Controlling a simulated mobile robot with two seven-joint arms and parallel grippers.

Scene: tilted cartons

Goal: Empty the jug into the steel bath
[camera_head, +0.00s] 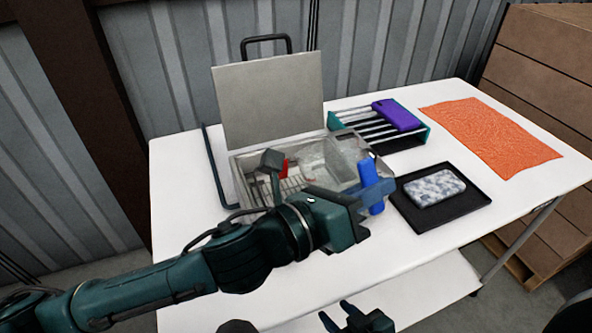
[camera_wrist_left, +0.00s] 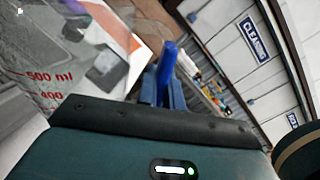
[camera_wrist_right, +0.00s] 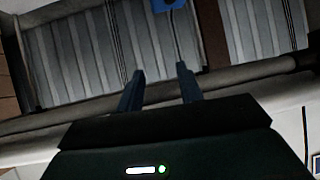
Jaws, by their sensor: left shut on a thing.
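The steel bath (camera_head: 236,178) stands open on the table, with its flat grey lid (camera_head: 268,100) raised behind it. My left gripper (camera_head: 370,190) is shut on the blue handle (camera_head: 373,198) of the clear jug (camera_head: 338,158). The jug is over the right part of the bath and looks tilted. Its outline blends with the bath, and its contents cannot be made out. The left wrist view shows the jug wall (camera_wrist_left: 60,70) with red volume marks close up, beside the blue handle. My right gripper (camera_wrist_right: 160,88) is open and empty, low in front of the table.
A black tray (camera_head: 403,216) with a speckled block (camera_head: 434,188) lies right of the bath. Behind it is a teal rack (camera_head: 345,118) with a purple case (camera_head: 398,115) on top. An orange cloth (camera_head: 490,135) lies at the right.

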